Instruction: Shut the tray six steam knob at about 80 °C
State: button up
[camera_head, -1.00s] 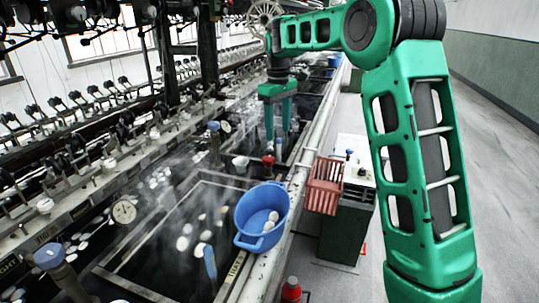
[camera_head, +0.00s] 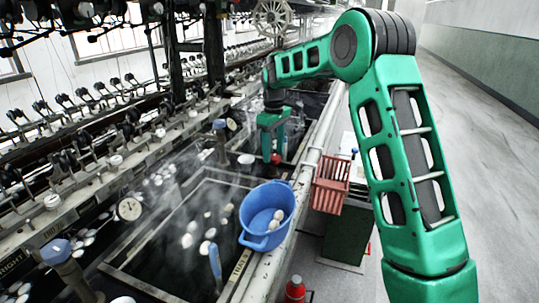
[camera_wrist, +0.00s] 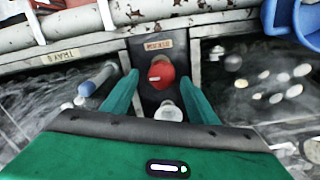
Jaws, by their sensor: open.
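The red steam knob (camera_wrist: 161,72) sits on a dark plate between two basins, below a small label, in the wrist view. In the head view only a bit of red (camera_head: 276,159) shows beside my fingers. My gripper (camera_wrist: 160,84) is open, with one green finger on each side of the knob in the picture; I cannot tell whether they touch it. In the head view my gripper (camera_head: 271,148) points down at the basin edge. A round dial (camera_head: 129,209) stands in the nearer basin; its reading is too small to tell.
A blue tub (camera_head: 265,240) with pale cocoons rests on the near basin's rim. A red basket (camera_head: 330,186) hangs on the aisle side. A pale round fitting (camera_wrist: 168,111) lies just below the knob in the wrist view.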

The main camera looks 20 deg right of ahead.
jog(key=shift+f, duration=0.55)
